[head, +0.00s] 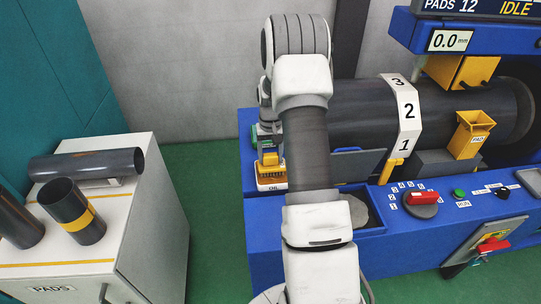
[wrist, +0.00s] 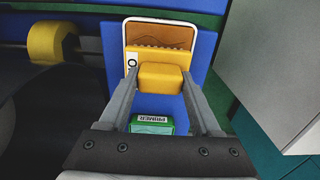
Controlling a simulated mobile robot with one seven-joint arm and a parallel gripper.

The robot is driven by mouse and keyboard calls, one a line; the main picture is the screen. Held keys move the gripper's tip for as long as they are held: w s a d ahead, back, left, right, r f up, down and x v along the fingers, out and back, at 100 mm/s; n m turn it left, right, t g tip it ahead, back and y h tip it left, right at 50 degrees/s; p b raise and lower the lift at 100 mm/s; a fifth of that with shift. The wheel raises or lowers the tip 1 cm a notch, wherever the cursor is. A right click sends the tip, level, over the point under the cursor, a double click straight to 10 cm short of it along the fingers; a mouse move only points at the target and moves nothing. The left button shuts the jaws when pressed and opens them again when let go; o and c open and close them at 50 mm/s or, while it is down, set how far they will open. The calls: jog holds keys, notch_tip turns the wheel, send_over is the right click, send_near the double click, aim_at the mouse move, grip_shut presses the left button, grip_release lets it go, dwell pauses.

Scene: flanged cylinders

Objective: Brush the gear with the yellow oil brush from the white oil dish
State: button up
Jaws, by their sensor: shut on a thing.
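My gripper (wrist: 160,82) is shut on the yellow oil brush (wrist: 160,74), with one grey finger on each side of its block. The brush also shows in the head view (head: 270,160), left of my arm. Its bristle edge overlaps the white oil dish (wrist: 127,40), which holds brown oil. The dish, marked OIL, also shows at the blue bench's left end in the head view (head: 272,187). I cannot tell whether the bristles touch the oil. I cannot make out a gear for certain; my arm hides part of the machine.
A green PRIMER box (wrist: 152,124) sits near the dish. A yellow PAD bin (head: 468,135) stands at right. Pipe pieces rest on the white cabinet (head: 150,215) at left.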

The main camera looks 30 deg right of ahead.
aim_at(270, 155)
dwell(0.4)
jog(key=shift+r+p, duration=1.9)
jog(key=shift+r, duration=1.6)
jog(key=s+a+n, duration=0.2)
jog(key=s+a, duration=0.1)
jog(key=a, duration=0.9)
jog(key=s+a+r+n, duration=0.1)
jog(key=s+a+n, duration=0.2)
jog(key=a, duration=0.9)
jog(key=shift+s, duration=0.55)
jog(key=shift+s, duration=0.1)
